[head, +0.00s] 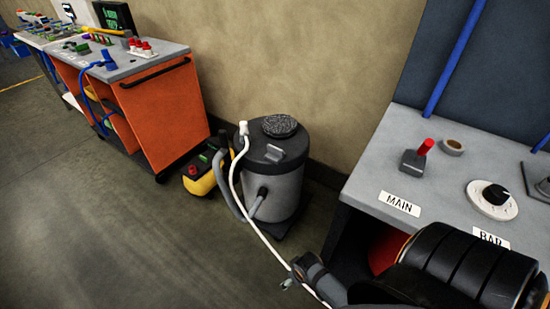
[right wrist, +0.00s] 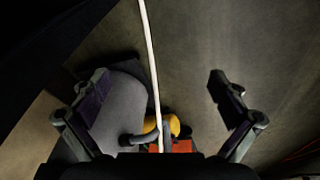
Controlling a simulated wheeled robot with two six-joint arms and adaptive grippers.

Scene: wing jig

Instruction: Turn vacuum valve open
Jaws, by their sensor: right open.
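A small dark valve block (head: 411,163) with a red handle (head: 425,147) sits on the grey bench top, behind the label "MAIN" (head: 399,203). The handle sticks up, leaning slightly right. My right gripper (head: 300,274) is low in front of the bench, left of and below the valve. In the right wrist view my right gripper (right wrist: 158,92) has its fingers wide apart and nothing held between them. My left gripper is not in view.
A grey drum vacuum (head: 275,185) stands on the floor by the wall. A white hose (head: 252,213) runs from it past my right gripper. An orange cart (head: 165,105) stands at left. The left floor is clear.

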